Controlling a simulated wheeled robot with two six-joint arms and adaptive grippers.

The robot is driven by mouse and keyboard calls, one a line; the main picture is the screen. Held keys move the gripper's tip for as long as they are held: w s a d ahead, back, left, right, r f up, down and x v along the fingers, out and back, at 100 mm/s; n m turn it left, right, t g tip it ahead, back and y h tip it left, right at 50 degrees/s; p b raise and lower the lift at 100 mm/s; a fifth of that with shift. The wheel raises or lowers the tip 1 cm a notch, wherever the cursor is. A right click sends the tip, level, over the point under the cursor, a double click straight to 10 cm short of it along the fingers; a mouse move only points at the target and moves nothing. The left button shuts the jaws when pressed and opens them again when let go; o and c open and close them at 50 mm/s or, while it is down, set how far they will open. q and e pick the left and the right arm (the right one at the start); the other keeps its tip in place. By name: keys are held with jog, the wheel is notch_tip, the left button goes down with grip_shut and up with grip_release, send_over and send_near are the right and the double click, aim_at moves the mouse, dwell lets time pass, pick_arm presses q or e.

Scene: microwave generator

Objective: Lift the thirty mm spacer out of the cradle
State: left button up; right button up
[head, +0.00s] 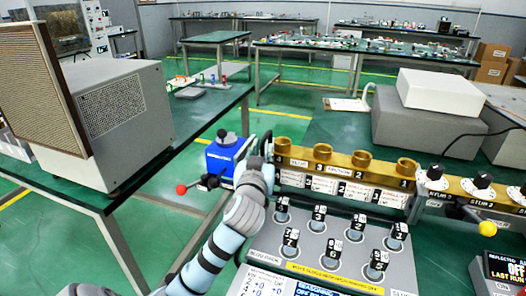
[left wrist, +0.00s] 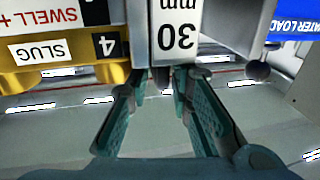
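In the left wrist view the thirty mm spacer is a pale block (left wrist: 175,28) with its "30 mm" label upside down, at the top centre. My left gripper (left wrist: 162,85) is open, its two green-padded fingers spread and pointing toward the block. I see no finger closed on it. In the head view my left gripper (head: 262,146) is at the left end of the brass rail, beside the blue water load. I cannot make out the spacer or its cradle clearly there. My right gripper is not in view.
The brass rail (head: 345,161) with numbered sockets runs to the right. The blue water load (head: 226,154) with a red-knobbed lever stands close left. A sloped panel (head: 325,258) with several numbered black-topped pieces lies in front. A large grey cabinet (head: 110,115) stands farther left.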

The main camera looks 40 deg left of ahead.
pick_arm(q)
jog(key=shift+x, duration=1)
jog(key=shift+c, duration=0.4)
grip_shut()
